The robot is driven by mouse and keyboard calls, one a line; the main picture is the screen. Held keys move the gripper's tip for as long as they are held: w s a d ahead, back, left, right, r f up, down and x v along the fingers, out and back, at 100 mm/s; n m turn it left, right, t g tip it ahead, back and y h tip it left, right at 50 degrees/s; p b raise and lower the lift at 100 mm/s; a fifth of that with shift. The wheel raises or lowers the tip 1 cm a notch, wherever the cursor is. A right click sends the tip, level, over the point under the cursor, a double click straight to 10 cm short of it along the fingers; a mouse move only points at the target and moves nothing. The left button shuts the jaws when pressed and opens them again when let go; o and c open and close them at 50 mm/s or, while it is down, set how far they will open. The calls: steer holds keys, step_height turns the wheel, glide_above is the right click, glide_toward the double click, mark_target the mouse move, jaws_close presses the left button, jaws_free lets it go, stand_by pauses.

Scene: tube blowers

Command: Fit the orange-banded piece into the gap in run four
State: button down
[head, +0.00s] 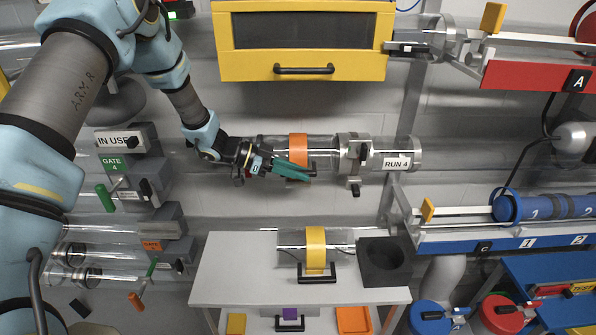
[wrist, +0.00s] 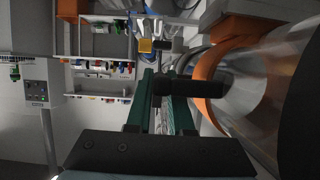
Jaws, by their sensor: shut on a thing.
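The orange-banded piece (head: 298,146) is a clear tube with an orange band and a dark handle. It is level, in line with run four (head: 408,150), and its right end is at or very near the grey clamp collar (head: 352,152). I cannot tell whether it touches. Its left end is partly hidden by my gripper (head: 291,171), whose green fingers are shut on the handle below the band. In the wrist view the green fingers (wrist: 166,95) hold the dark handle (wrist: 195,86), beside the orange band (wrist: 206,82).
A white table (head: 235,285) below holds a yellow-banded piece (head: 316,248) and a dark open box (head: 385,262). A yellow cabinet (head: 300,72) hangs above. Blue tubes lie on a blue rack (head: 470,245) at right. Lower tube runs (head: 100,230) are at left.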

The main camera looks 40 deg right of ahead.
steer(key=shift+f, duration=0.25)
stand_by(0.7)
steer(key=c, duration=0.7)
jaws_free()
steer(key=b+v, duration=0.3)
steer(key=v, duration=0.7)
steer(key=shift+w+a+r, duration=0.1)
steer(key=shift+w+a, duration=0.15)
